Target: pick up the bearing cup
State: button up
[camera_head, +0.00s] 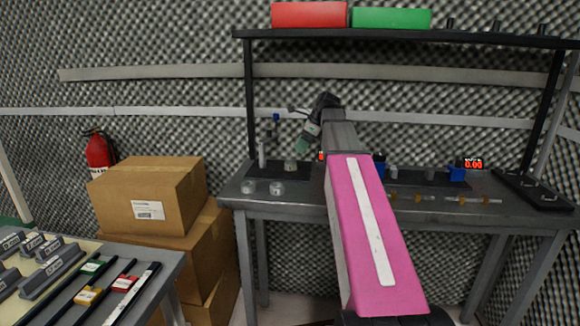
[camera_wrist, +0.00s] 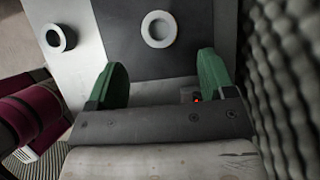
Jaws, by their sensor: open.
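Small round ring-like parts are on the grey workbench in the head view. One pale part (camera_head: 290,165) stands on the dark mat below my gripper (camera_head: 301,147). Two others, a left one (camera_head: 247,187) and a right one (camera_head: 277,188), sit near the bench's front edge. I cannot tell for sure which is the bearing cup. In the wrist view a white ring (camera_wrist: 146,30) lies on the dark mat, beyond the gap between my green fingers (camera_wrist: 161,62). A second ring (camera_wrist: 43,40) lies on the light surface to the left. My gripper is open and empty, apart from both.
A shelf above the bench (camera_head: 400,211) holds a red bin (camera_head: 309,15) and a green bin (camera_head: 391,18). Several small parts stand along the bench, some hidden behind my arm. Cardboard boxes (camera_head: 148,194) and a tool table (camera_head: 120,262) are at left. The foam wall is close behind.

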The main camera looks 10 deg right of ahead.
aim_at(291, 165)
jog(key=x, duration=0.8)
jog(key=shift+s+f, duration=0.1)
jog(key=shift+f, duration=0.15)
jog(key=c, duration=1.1)
